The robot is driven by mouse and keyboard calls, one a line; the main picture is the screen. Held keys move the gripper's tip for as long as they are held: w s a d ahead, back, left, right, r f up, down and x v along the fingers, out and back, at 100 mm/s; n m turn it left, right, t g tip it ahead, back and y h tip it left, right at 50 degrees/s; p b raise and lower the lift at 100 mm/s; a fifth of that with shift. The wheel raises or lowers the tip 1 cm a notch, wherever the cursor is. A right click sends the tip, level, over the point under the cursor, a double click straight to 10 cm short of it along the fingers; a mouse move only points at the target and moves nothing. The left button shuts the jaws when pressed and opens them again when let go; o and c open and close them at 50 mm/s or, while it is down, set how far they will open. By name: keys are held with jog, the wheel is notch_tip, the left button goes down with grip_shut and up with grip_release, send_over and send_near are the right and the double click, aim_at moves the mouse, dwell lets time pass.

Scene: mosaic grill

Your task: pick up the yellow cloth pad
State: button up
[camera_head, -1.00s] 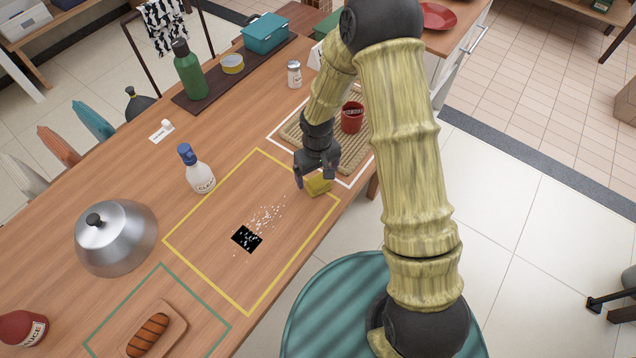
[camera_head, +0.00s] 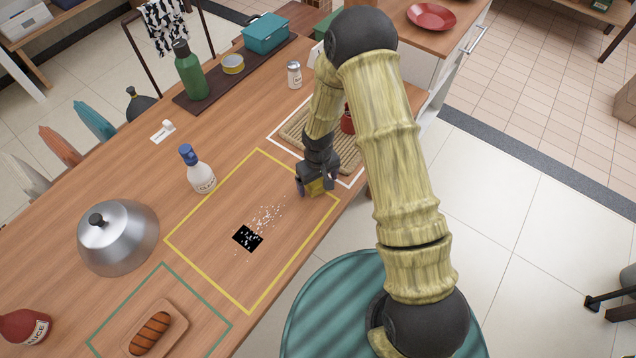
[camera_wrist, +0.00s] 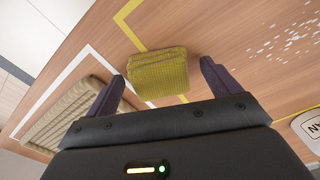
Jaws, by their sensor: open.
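The yellow cloth pad (camera_wrist: 158,74) lies on the wooden counter over a corner of the yellow outline. In the wrist view it sits between and just beyond my two open fingertips, with clear space on both sides. In the head view the pad (camera_head: 317,187) is mostly hidden, and only a patch shows between the fingers. My gripper (camera_head: 317,190) is above and around the pad; it also shows in the wrist view (camera_wrist: 162,82), open and holding nothing. I cannot tell how high the fingertips are above the counter.
A woven mat (camera_head: 343,151) inside a white outline lies behind my gripper, with a red cup (camera_head: 347,122) on it. White crumbs and a black square (camera_head: 247,238) lie inside the yellow outline.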

aim_at(318, 181)
jog(key=shift+c, duration=0.2)
jog(key=c, duration=1.1)
notch_tip(318, 181, up, 10)
jog(key=shift+r+b, duration=0.1)
jog(key=shift+b, duration=0.25)
